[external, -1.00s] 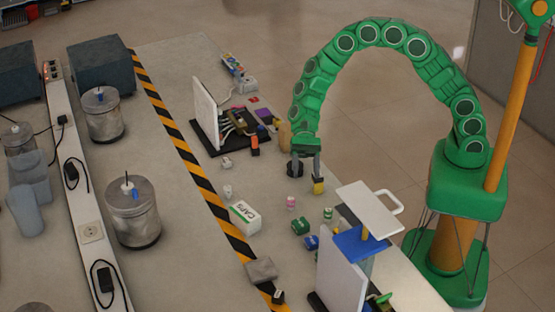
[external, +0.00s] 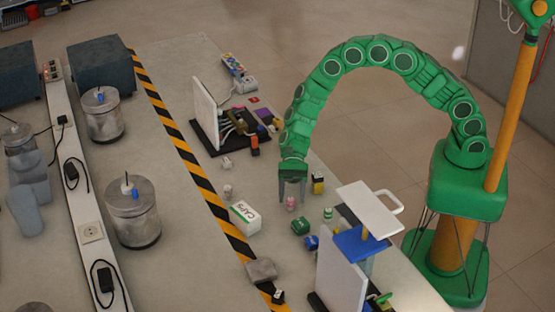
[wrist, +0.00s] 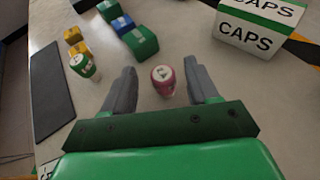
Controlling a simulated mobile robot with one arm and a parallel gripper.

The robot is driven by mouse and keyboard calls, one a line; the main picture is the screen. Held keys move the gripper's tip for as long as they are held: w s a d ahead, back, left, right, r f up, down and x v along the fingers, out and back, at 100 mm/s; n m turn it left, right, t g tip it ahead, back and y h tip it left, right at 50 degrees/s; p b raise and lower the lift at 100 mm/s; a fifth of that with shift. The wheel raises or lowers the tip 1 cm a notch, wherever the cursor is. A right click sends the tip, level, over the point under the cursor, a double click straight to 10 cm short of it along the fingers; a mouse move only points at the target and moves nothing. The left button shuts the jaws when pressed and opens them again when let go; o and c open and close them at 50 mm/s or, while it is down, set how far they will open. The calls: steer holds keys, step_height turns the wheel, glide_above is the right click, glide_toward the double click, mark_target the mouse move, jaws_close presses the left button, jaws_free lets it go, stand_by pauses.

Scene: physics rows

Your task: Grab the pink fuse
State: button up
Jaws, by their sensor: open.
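The pink fuse (wrist: 163,80) stands upright on the table with a pale top. In the wrist view it lies between the two grey fingers of my gripper (wrist: 161,70), with a gap on each side. In the external view the fuse (external: 290,206) shows low between the fingers of my gripper (external: 291,197), which points down. My gripper is open and holds nothing. Another pale pinkish cylinder (external: 227,191) stands to the left, near the striped tape.
A white-green CAPS box (external: 244,217) stands left of the gripper. A green block (external: 300,225), a blue block (external: 312,242) and a green-white fuse (external: 327,213) are close by. A white panel (external: 340,275) stands at the front right.

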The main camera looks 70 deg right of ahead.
mark_target(290, 213)
steer(key=shift+x, duration=1.7)
steer(key=shift+w+f, duration=0.1)
steer(key=shift+w, duration=0.05)
steer(key=shift+c, duration=0.4)
steer(key=c, duration=1)
